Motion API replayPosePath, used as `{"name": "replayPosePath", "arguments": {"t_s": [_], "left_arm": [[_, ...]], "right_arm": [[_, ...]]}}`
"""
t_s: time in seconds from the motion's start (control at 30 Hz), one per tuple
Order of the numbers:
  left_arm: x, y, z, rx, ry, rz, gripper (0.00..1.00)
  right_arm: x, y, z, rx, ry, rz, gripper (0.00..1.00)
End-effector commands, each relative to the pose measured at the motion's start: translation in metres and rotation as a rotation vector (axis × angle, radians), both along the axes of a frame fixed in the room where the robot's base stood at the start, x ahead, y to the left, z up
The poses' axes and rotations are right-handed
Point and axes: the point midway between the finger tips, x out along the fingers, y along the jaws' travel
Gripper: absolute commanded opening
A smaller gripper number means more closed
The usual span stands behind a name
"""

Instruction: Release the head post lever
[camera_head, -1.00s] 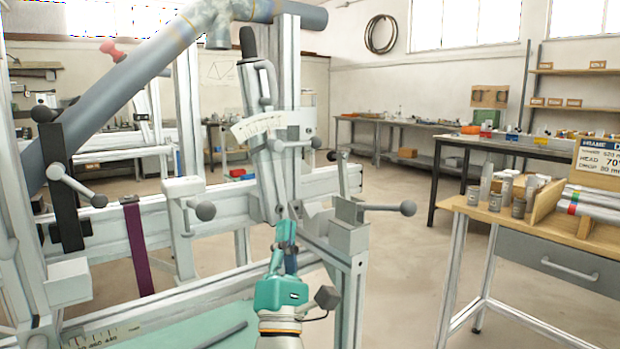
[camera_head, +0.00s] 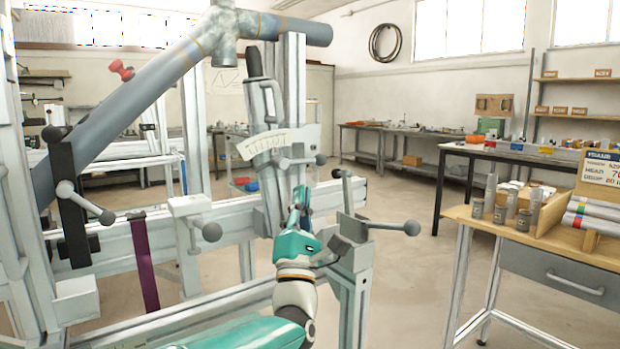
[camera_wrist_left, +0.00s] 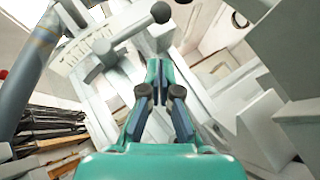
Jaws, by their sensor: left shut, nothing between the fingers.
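The head post (camera_head: 265,120) is a leaning silver post with a scale plate (camera_head: 262,145) at its clamp. I take the grey bar with a ball knob beside that plate to be the head post lever (camera_head: 300,161). In the left wrist view the lever (camera_wrist_left: 125,38) crosses ahead of the fingers, its knob at upper middle. My left gripper (camera_head: 300,197), teal with dark fingers, is shut and empty just below the lever. Its closed fingertips (camera_wrist_left: 157,75) point toward the post below the knob; a gap to the lever shows. My right gripper is out of view.
Similar ball-knob levers stand close by: one on the right clamp (camera_head: 385,226), others on the left rail (camera_head: 207,228) and black bracket (camera_head: 88,203). A thick grey tube (camera_head: 130,110) slants overhead. A purple strap (camera_head: 143,265) hangs left. Open floor lies right of the frame.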

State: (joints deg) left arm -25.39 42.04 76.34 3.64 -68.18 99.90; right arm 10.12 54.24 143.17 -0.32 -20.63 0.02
Motion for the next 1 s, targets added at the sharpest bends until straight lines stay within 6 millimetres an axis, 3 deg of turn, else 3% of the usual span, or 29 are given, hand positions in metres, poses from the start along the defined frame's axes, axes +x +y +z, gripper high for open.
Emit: {"name": "replayPosePath", "arguments": {"t_s": [0.1, 0.3, 0.63, 0.67, 1.0], "left_arm": [[0.003, -0.011, 0.017, -0.001, -0.001, -0.001, 0.0], [0.005, -0.021, 0.031, 0.0, -0.001, -0.001, 0.0], [0.006, -0.022, 0.032, 0.0, 0.001, 0.0, 0.0], [0.006, -0.01, 0.033, 0.0, 0.001, 0.006, 0.0], [0.006, -0.026, 0.034, 0.0, 0.0, -0.004, 0.0]], "right_arm": [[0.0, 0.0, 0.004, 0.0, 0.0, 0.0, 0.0], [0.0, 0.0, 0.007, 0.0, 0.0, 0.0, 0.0], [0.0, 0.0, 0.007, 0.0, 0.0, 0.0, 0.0], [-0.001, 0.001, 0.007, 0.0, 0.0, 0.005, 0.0], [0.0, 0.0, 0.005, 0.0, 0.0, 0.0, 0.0]]}}
